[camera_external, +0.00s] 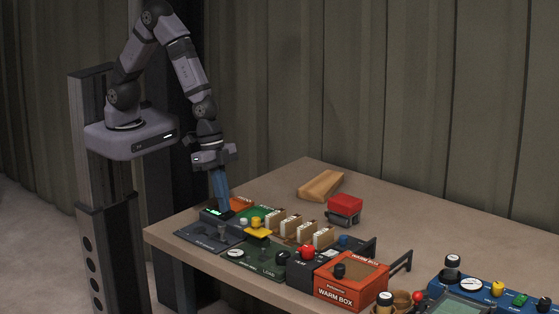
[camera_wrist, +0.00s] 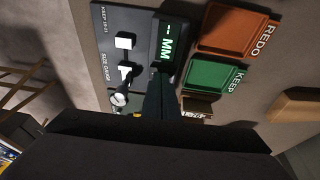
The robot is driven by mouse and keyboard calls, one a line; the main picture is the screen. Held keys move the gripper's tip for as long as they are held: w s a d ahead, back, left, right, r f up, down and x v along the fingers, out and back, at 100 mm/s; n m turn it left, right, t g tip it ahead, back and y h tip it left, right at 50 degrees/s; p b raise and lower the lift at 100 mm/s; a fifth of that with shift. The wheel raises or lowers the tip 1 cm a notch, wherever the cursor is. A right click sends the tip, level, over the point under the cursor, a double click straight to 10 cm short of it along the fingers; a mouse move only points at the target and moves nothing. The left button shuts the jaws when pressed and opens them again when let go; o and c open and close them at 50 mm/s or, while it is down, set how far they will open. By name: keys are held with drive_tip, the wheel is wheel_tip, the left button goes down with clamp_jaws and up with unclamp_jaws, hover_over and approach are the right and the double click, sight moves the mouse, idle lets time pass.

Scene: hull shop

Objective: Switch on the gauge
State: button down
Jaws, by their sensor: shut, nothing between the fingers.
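The size gauge (camera_wrist: 120,48) is a dark grey panel with white square parts, a round pale knob and a display (camera_wrist: 168,42). The display is lit green and reads dashes and "MM". In the external view the gauge (camera_external: 208,238) lies at the table's near left corner, its lit display (camera_external: 214,212) behind. My gripper (camera_external: 224,209) is shut and empty, pointing down at the display's right side. In the wrist view my gripper (camera_wrist: 160,88) covers the area below the display. I cannot tell if the fingertips touch the gauge.
An orange REDO tray (camera_wrist: 238,30) and a green KEEP tray (camera_wrist: 213,77) lie beside the gauge. A LOAD panel (camera_external: 240,267), several pale blocks, and an orange warm box (camera_external: 350,289) crowd the right. A wooden block (camera_external: 321,185) and red-topped box (camera_external: 344,207) stand farther back.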

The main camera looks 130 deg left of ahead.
drive_tip(key=shift+r, duration=0.15)
drive_tip(key=shift+r+p, duration=0.55)
drive_tip(key=shift+p, duration=0.1)
drive_tip(key=r+p, duration=0.3)
drive_tip(key=shift+d+r, duration=0.1)
drive_tip(key=shift+d, duration=0.15)
wheel_tip(320, 180, up, 9)
drive_tip(key=s+d+b, duration=0.1)
drive_tip(key=s+d, duration=0.1)
drive_tip(key=shift+s+b, duration=0.4)
drive_tip(key=shift+d, duration=0.1)
drive_tip(key=s+a+f+g, duration=0.1)
drive_tip(key=s+f+g, duration=0.1)
drive_tip(key=s, duration=0.6)
drive_tip(key=s+f+g, duration=0.2)
drive_tip(key=s, duration=0.7)
wheel_tip(320, 180, down, 18)
drive_tip(key=w+b, duration=0.1)
drive_tip(key=b, duration=1.8)
drive_tip(key=shift+f+t+y, duration=0.15)
drive_tip(key=shift+t+y, duration=0.15)
